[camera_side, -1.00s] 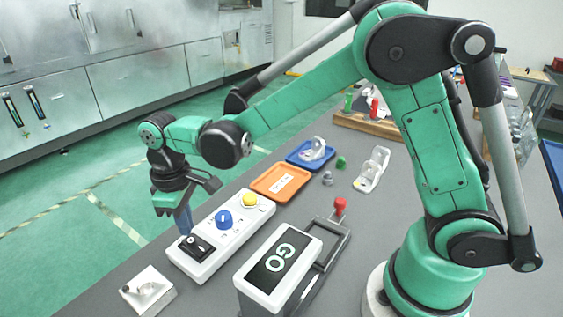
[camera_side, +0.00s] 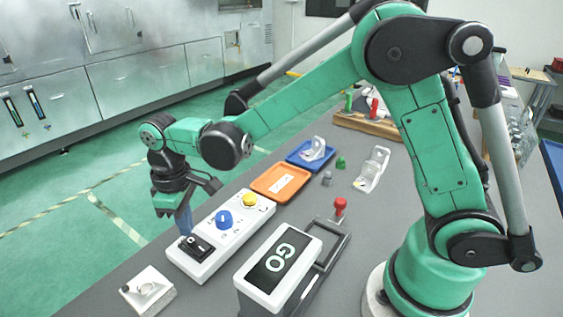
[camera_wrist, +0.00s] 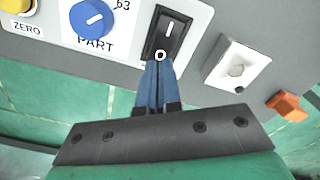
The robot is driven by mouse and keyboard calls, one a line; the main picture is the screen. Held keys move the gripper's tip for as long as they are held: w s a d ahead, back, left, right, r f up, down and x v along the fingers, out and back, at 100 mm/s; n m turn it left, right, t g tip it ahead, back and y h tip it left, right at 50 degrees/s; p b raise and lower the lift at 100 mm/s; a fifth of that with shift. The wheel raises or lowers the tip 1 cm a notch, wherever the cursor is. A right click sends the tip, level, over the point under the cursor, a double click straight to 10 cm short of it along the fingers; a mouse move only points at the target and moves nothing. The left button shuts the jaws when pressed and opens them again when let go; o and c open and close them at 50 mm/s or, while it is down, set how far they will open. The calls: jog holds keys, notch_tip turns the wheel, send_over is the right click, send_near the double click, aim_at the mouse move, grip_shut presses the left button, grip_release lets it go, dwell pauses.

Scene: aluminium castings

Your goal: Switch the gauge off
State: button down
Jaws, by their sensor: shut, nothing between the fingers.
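The control panel (camera_side: 240,235) is a white box with a black rocker switch (camera_side: 203,246), a blue knob (camera_side: 223,219) and a yellow button (camera_side: 250,200). In the wrist view the rocker switch (camera_wrist: 168,32) bears an I mark and, at its end nearest me, an O mark. My gripper (camera_side: 186,232) points down with its blue fingers shut and empty. In the wrist view the fingertips (camera_wrist: 157,64) are at the O end; whether they touch it, and which way the rocker is tilted, I cannot tell. The gauge display (camera_side: 279,264) reads GO.
A white block with a round recess (camera_side: 147,291) stands close to the panel's near end. An orange tray (camera_side: 280,183) and a blue tray (camera_side: 308,155) lie beyond its far end. A red-knobbed fixture (camera_side: 340,207) stands behind the display. An orange piece (camera_wrist: 287,105) shows in the wrist view.

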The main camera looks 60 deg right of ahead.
jog(key=shift+f, duration=1.05)
dwell(0.4)
jog(key=shift+r, duration=3.5)
jog(key=shift+d, duration=0.1)
jog(key=s+d+r+m+t, duration=0.3)
jog(key=s+d+m+t, duration=0.3)
jog(key=s+d, duration=0.3)
jog(key=shift+s+d+t, duration=0.3)
jog(key=shift+d+t, duration=0.2)
jog(key=shift+d, duration=0.15)
